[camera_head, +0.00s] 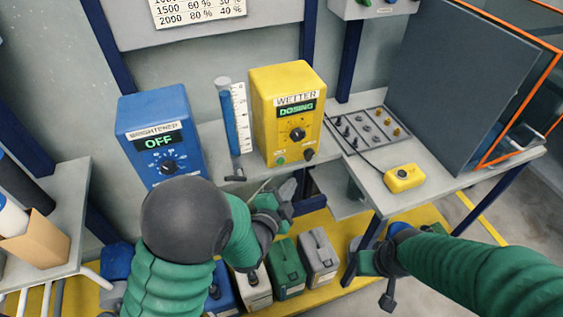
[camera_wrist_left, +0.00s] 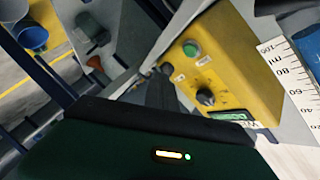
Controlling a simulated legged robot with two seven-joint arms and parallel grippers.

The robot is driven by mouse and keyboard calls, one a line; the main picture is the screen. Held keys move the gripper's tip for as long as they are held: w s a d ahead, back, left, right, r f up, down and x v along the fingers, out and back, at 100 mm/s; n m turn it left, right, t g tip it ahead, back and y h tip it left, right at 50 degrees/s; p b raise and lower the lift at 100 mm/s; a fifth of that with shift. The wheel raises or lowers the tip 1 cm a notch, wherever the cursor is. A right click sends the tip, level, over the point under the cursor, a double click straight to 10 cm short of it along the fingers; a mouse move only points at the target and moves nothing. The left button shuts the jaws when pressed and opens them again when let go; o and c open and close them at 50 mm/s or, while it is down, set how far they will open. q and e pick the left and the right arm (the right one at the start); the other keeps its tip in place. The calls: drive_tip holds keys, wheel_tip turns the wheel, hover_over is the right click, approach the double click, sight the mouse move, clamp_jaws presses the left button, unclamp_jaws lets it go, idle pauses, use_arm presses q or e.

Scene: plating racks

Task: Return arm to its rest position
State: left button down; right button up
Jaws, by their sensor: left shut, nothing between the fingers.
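My left arm comes in from the lower left in the head view. Its gripper (camera_head: 284,200) is shut and empty, in front of and below the yellow WETTER box (camera_head: 285,117), which reads DOSING. In the left wrist view the dark shut fingers (camera_wrist_left: 162,88) show in front of the same yellow box (camera_wrist_left: 235,62); whether they touch it is unclear. My right arm comes in from the right, and its gripper (camera_head: 372,278) hangs below the bench edge at the lower right. Its finger spacing is unclear.
A blue BRIGHTENER box (camera_head: 160,135) reads OFF. A measuring cylinder (camera_head: 230,125) stands between the boxes. Several canisters (camera_head: 287,270) stand below on a yellow surface.

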use_arm(q)
drive_tip(key=s+a+f+n+g+y, duration=0.3)
drive_tip(key=s+a+n+g+y, duration=0.15)
drive_tip(key=a+n, duration=0.5)
drive_tip(key=s+a+f+n+g+y, duration=0.1)
drive_tip(key=s+a+n+g, duration=0.5)
drive_tip(key=s+a, duration=0.6)
drive_tip(key=s+d+r+g+p, duration=0.1)
drive_tip(key=s+r+p, duration=0.3)
drive_tip(key=r+p, duration=0.9)
drive_tip(key=shift+d+p, duration=0.3)
drive_tip(key=shift+d, duration=0.1)
drive_tip(key=shift+r+n, duration=0.1)
drive_tip(key=shift+n, duration=0.15)
idle(3.9)
